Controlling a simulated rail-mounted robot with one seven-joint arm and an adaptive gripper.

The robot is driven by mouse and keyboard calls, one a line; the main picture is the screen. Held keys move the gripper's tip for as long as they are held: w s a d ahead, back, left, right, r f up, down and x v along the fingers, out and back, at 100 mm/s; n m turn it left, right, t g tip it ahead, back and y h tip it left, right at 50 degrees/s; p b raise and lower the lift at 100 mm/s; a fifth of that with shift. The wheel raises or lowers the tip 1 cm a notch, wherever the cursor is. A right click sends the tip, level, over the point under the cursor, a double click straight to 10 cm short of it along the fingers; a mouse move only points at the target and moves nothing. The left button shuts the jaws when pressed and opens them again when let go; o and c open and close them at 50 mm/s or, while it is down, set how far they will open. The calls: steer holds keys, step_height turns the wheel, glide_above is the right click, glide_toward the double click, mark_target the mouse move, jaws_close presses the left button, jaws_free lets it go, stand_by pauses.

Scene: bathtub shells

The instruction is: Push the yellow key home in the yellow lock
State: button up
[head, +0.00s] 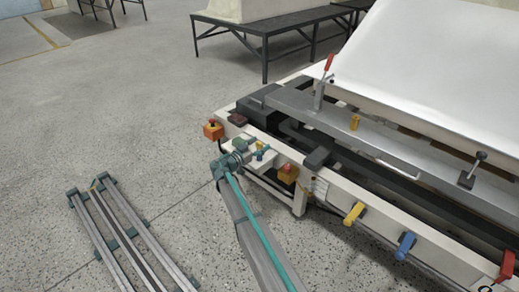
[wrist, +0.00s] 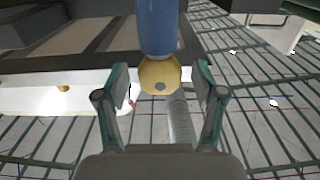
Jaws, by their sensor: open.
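My gripper (head: 247,150) is beside the left end of the machine, close to a small yellow piece (head: 259,146) on a pale block. In the wrist view my gripper (wrist: 162,80) has its fingers spread. A yellow round part (wrist: 158,74) with a grey centre shows between them, under a blue cylinder (wrist: 157,25); I cannot tell whether a finger touches it. A yellow handle-shaped part (head: 355,213) hangs on the machine's front rail. Another small yellow piece (head: 354,122) stands on the grey top plate. I cannot tell for sure which is the key or the lock.
Blue (head: 404,246) and red (head: 507,264) parts sit along the same rail. Orange boxes (head: 213,131) (head: 288,173) flank my gripper. A red-handled lever (head: 326,72) rises above the plate. A metal rail frame (head: 118,240) lies on the left floor; the floor between is clear.

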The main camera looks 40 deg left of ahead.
steer(key=shift+w, duration=0.1)
steer(key=shift+c, duration=0.2)
steer(key=c, duration=1.2)
steer(key=shift+r, duration=0.1)
